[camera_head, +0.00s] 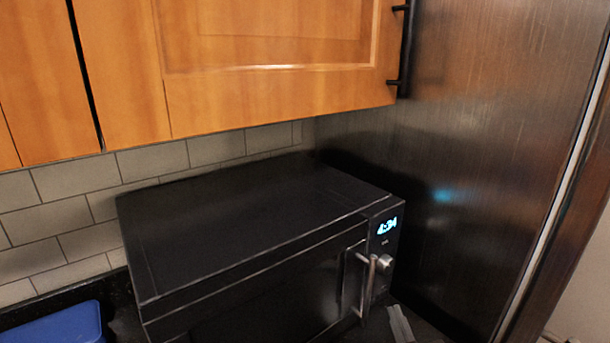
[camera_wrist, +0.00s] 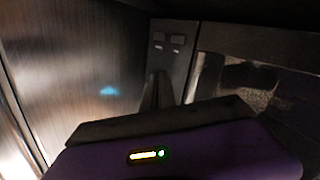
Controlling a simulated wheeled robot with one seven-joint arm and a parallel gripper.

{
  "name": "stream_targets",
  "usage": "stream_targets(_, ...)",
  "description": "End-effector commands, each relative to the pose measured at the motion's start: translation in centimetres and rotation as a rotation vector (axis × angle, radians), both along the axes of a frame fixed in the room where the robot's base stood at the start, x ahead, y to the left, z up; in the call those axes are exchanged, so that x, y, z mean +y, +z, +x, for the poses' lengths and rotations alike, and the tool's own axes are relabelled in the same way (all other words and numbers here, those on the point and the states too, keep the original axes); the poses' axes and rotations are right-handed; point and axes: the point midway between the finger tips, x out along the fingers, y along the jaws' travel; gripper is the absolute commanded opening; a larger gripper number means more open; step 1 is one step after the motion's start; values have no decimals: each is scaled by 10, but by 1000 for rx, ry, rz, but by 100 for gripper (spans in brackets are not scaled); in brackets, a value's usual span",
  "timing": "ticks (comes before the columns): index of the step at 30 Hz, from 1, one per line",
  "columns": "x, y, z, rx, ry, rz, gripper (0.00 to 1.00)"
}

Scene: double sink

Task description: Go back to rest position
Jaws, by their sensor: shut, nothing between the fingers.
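My gripper (camera_wrist: 157,80) shows in the wrist view as dark, narrow fingers pressed together, past the purple wrist body with its small lit strip. It is shut and empty. It is in front of the black microwave (camera_head: 250,225), near the control-panel side, and no contact with it shows. The microwave's panel also shows in the wrist view (camera_wrist: 172,42). A small grey piece low in the head view, right of the microwave handle, may be part of my gripper; I cannot tell.
The microwave handle (camera_head: 364,285) and knob (camera_head: 384,263) stick out at its front. A tall dark steel fridge (camera_head: 470,150) stands close on the right. Wooden cupboards (camera_head: 270,60) hang above. A blue object (camera_head: 55,325) is at lower left.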

Motion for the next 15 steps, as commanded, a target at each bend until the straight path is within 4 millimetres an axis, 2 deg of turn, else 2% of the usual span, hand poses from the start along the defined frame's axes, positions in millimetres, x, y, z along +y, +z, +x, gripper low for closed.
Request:
stream_targets(8, 2, -10, -80, -84, 72, 76, 0)
stream_targets(15, -2, -22, -173, -98, 109, 165, 0)
